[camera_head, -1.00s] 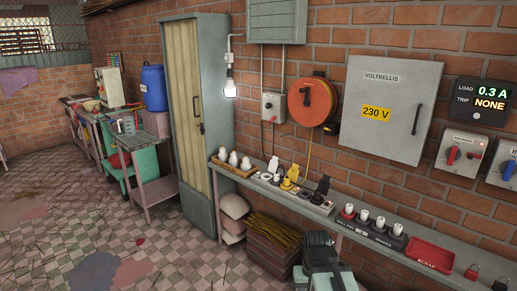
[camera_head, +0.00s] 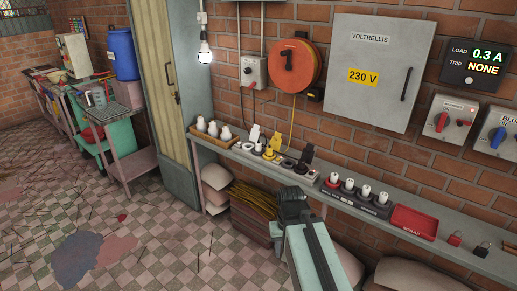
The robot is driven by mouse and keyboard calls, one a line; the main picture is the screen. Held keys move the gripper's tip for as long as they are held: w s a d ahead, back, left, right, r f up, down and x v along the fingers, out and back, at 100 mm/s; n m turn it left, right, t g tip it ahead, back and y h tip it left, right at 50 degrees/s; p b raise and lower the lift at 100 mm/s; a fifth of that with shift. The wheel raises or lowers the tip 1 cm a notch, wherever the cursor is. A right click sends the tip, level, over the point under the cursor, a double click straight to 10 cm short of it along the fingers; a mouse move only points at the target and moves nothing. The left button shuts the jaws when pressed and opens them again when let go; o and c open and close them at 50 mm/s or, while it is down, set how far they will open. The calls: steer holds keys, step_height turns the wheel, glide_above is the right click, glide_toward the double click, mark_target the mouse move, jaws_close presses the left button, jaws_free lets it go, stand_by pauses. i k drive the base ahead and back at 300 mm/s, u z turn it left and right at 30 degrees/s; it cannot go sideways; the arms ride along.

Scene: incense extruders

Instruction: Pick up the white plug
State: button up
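A small white plug (camera_head: 255,133) stands on the long grey shelf (camera_head: 445,243) against the brick wall. It is beside a yellow plug (camera_head: 270,148), with a black plug (camera_head: 306,154) farther right. The plugs are small here, so whether each sits in a socket is hard to tell. My arm rises from the bottom centre, and its dark end, with my gripper (camera_head: 292,192), is in front of the shelf's front edge, below and right of the white plug. The fingers are not distinct, and I see nothing held.
A wooden tray (camera_head: 216,142) with white bulb-like pieces stands at the shelf's left end. A dark rack (camera_head: 362,205) with several white-topped pieces and a red scrap tray (camera_head: 414,222) stand to the right. Sacks and a yellow bundle (camera_head: 255,197) lie below. The checkered floor at left is mostly open.

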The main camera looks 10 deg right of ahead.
mark_target(257, 149)
steer(key=u, duration=0.6)
steer(key=i, duration=2.3)
steer(key=u, duration=0.55)
steer(key=i, duration=0.4)
steer(key=z, duration=0.25)
